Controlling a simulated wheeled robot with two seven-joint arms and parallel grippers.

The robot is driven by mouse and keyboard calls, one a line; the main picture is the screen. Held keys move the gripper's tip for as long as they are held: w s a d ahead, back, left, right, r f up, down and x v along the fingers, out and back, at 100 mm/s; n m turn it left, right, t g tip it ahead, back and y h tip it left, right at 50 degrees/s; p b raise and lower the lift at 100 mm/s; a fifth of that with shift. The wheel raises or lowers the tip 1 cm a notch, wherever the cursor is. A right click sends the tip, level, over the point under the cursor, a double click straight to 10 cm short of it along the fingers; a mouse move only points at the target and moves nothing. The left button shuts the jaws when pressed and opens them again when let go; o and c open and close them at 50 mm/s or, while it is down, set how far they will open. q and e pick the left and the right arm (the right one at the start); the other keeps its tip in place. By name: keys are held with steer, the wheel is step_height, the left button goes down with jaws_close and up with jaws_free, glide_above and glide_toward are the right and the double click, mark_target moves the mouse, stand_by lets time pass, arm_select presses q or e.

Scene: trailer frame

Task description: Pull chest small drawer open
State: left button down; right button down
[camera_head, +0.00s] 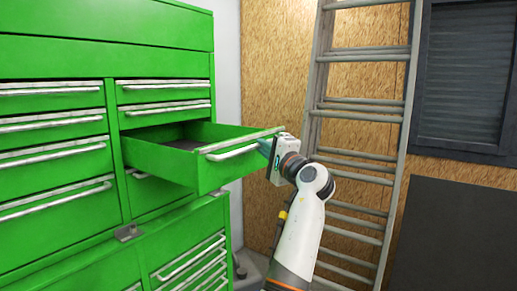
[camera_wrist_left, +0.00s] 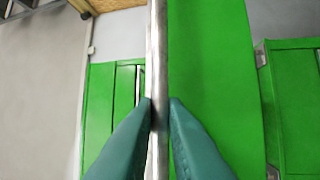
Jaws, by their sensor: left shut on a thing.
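The green chest (camera_head: 150,55) fills the left of the head view. One small drawer (camera_head: 165,163) in its right column stands well out of the chest, and a dark bottom shows inside. A light metal handle bar (camera_head: 232,153) runs along its front. My left gripper (camera_head: 266,147) is at the right end of that bar. In the left wrist view, the teal fingers of my left gripper (camera_wrist_left: 161,104) are shut on the handle bar (camera_wrist_left: 157,50), one on each side. My right gripper is in neither view.
Shut drawers with metal handles (camera_head: 55,155) surround the open one. A lower cabinet section (camera_head: 195,265) lies below. A ladder (camera_head: 395,130) leans on the wooden wall (camera_head: 270,60) behind my arm. A dark panel (camera_head: 450,235) stands at the right.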

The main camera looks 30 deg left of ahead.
arm_select(q)
steer(key=shift+d, duration=0.45)
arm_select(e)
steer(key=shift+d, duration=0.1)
arm_select(q)
steer(key=c, duration=1.6)
jaws_free()
steer(key=shift+o, duration=0.6)
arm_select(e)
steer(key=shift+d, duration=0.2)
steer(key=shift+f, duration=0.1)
